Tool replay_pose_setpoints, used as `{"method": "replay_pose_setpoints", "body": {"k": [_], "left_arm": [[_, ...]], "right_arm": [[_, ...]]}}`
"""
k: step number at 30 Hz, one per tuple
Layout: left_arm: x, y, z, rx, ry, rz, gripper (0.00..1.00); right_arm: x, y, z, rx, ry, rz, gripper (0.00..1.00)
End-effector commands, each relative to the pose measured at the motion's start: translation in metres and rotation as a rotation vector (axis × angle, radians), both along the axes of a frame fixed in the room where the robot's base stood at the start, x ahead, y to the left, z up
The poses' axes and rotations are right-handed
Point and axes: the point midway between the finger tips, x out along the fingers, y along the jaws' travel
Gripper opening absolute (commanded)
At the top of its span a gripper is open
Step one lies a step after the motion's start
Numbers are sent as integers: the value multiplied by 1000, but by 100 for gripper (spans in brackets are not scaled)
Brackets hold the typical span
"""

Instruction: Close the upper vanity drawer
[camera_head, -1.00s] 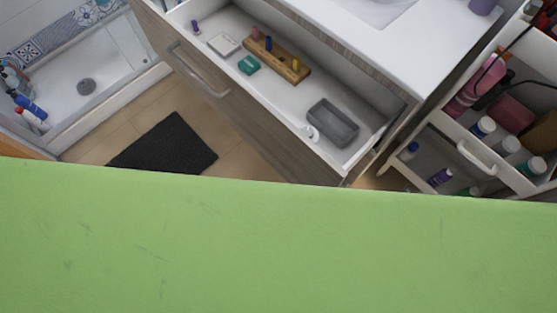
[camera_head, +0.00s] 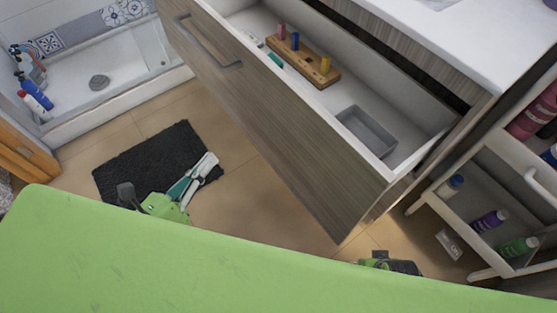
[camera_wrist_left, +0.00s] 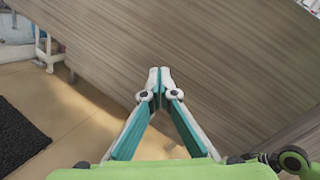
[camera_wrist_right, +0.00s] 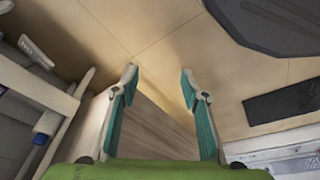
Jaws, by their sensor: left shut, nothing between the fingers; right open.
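The upper vanity drawer (camera_head: 292,145) is pulled out in the head view, with a wood-grain front and a grey bar handle (camera_head: 208,45). Its open inside shows a wooden holder (camera_head: 310,66) with coloured pegs and a grey tray (camera_head: 366,130). My left gripper (camera_head: 211,159) is shut and empty, in front of and apart from the drawer front in that view. In the left wrist view its closed tips (camera_wrist_left: 159,72) point at a wood-grain front (camera_wrist_left: 225,60); contact cannot be told. My right gripper (camera_wrist_right: 160,82) is open and empty, with a wood-grain panel (camera_wrist_right: 150,138) seen between and below its fingers.
A white cart (camera_head: 456,208) with bottles stands right of the vanity. A dark mat (camera_head: 150,160) lies on the tiled floor (camera_head: 240,190) at left, beside the shower tray (camera_head: 120,70). The vanity's white top (camera_head: 470,40) is at upper right.

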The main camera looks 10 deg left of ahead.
Motion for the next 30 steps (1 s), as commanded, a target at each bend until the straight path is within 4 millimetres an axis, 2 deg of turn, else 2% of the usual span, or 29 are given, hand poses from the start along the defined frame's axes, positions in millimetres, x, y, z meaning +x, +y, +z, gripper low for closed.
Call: {"method": "replay_pose_setpoints", "body": {"k": [3, 6, 11, 14, 20, 30], "left_arm": [[-32, -32, 15, 266, -139, -183, 0], [-52, -50, 19, 402, -220, -289, 0], [-64, -62, 20, 486, -277, -357, 0], [-58, -69, 21, 489, -282, -361, 0], [-28, -93, 23, 485, -284, -359, 0], [23, -136, 23, 484, -281, -356, 0]], "right_arm": [[0, 0, 0, 0, 0, 0, 41], [0, 0, 0, 0, 0, 0, 41], [0, 0, -1, 0, 0, 0, 41], [-1, 0, -3, 0, 2, 0, 41], [-4, 0, -15, -1, 11, 1, 41], [-19, -2, -52, -3, 32, 5, 41]]}}
